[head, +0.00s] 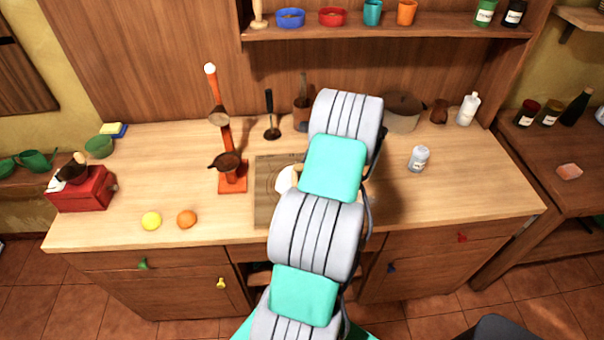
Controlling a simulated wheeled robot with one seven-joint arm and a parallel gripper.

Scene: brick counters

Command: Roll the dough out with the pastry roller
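A white, rounded piece that looks like the dough (284,180) lies on a square wooden board (263,210) in the middle of the counter. Only its left part shows; my arm covers the rest. A small tan piece (297,172) shows at the dough's edge beside my arm; it may be part of the pastry roller, but I cannot tell. My arm reaches from the bottom of the view over the board towards the back. My gripper is hidden behind the arm links.
An orange press stand (232,178) stands left of the board. A lemon (151,221) and an orange (187,219) lie near the front edge. A red grinder (82,190) is at far left. A glass jar (418,158) stands right, with clear counter in front.

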